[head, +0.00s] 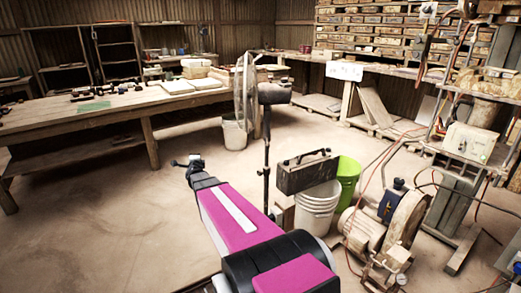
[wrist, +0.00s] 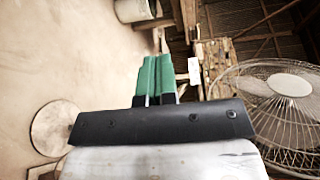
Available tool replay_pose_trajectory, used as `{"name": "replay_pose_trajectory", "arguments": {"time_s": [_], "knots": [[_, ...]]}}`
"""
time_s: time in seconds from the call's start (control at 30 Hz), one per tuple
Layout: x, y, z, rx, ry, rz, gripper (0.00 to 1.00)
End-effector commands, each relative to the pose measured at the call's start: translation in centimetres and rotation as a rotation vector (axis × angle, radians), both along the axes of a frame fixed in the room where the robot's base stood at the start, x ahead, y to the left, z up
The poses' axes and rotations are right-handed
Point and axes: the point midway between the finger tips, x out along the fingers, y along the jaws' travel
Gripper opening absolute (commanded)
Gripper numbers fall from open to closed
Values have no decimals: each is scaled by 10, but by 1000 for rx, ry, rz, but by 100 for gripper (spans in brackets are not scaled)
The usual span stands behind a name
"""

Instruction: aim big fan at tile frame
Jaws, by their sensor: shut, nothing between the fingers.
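The big fan (head: 245,95) stands on a thin dark pole in the head view, its round wire cage seen nearly edge-on and turned to the left, its dark motor on the right. In the wrist view, the fan's cage (wrist: 285,105) fills the right side. My gripper (head: 184,162) is left of the fan's pole and below the cage, apart from both. In the wrist view, the green fingers of my gripper (wrist: 156,68) are together and empty. I cannot tell which thing is the tile frame; a rack of tile-like slabs (head: 370,40) stands at the back right.
A long wooden bench (head: 60,128) with pale slabs is at the left. A dark case (head: 305,172), white bucket (head: 316,210), green bucket (head: 347,175) and compressor (head: 385,225) crowd the right of my arm. The floor (head: 90,220) at the left front is clear.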

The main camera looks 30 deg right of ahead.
Motion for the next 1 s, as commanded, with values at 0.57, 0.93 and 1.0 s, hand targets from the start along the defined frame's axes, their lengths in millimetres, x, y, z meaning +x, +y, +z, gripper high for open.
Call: {"name": "replay_pose_trajectory", "arguments": {"time_s": [0.57, 0.93, 1.0], "knots": [[-14, -177, 16, 541, -1082, -886, 0], [-55, -197, -4, 517, -1533, -1179, 0], [-58, -199, -5, 512, -1549, -1190, 0]]}}
